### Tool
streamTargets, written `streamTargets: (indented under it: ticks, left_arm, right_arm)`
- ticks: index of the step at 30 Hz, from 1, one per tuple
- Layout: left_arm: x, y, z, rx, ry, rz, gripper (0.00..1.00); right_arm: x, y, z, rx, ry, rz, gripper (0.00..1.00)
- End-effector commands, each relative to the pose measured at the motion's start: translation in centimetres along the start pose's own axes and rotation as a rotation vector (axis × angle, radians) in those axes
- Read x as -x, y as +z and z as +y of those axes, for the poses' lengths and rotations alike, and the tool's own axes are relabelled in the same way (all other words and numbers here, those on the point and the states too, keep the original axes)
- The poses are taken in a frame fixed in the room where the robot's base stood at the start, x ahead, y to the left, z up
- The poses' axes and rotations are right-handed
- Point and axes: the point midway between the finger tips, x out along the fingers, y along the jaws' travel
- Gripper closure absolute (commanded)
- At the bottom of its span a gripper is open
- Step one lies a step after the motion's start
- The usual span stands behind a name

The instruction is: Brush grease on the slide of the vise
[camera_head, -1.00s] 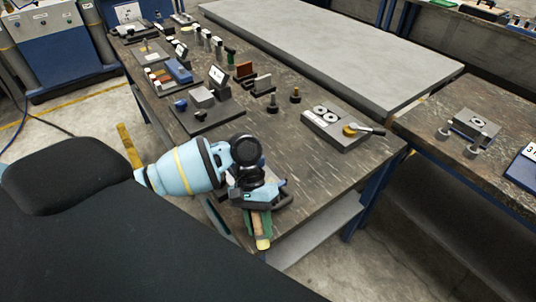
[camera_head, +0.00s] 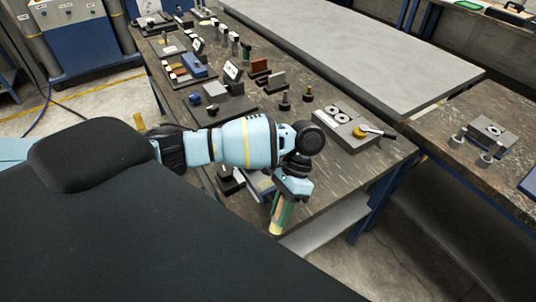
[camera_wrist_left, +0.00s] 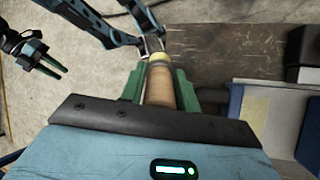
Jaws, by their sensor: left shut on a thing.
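My left gripper (camera_head: 282,212) is shut on a wooden-handled tool, which I take for the brush (camera_head: 275,229), by the near edge of the workbench. In the left wrist view its tan handle and yellowish end (camera_wrist_left: 160,70) sit between green fingers (camera_wrist_left: 160,88); no bristles are clear. The vise is not certain: a dark plate with a grey block and blue knob (camera_head: 213,107) lies on the bench beyond my arm. A blue and grey piece (camera_head: 262,186) is partly hidden beside the gripper. My right gripper (camera_wrist_left: 50,60) appears open and empty at left in the wrist view.
Several small blocks and posts crowd the far part. In the wrist view, a dark block (camera_wrist_left: 305,50) stands at right.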

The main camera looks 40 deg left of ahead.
Motion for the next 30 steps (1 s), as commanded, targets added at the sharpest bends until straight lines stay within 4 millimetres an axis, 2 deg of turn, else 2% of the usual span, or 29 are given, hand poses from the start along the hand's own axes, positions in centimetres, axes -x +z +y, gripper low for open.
streamTargets:
  ticks: [1, 9, 18, 23, 30]
  left_arm:
    - [1.3, 0.0, -0.2, -0.083, -0.056, -0.034, 0.91]
    - [5.3, 1.1, -2.9, -0.49, -0.265, -0.226, 0.91]
    - [10.4, 3.4, -6.2, -0.789, -0.411, -0.364, 0.91]
    - [11.3, 3.9, -6.9, -0.841, -0.429, -0.388, 0.91]
    - [11.1, 3.9, -7.0, -0.846, -0.429, -0.39, 0.91]
  right_arm:
    - [0.0, -0.5, 0.1, 0.002, 0.002, 0.009, 0.64]
    - [0.0, -1.2, 0.3, 0.009, 0.006, 0.023, 0.64]
    - [0.1, -2.2, 0.9, 0.025, 0.011, 0.044, 0.64]
    - [0.1, -2.3, 0.9, 0.025, 0.011, 0.046, 0.64]
    - [0.1, -2.3, 0.9, 0.024, 0.011, 0.045, 0.64]
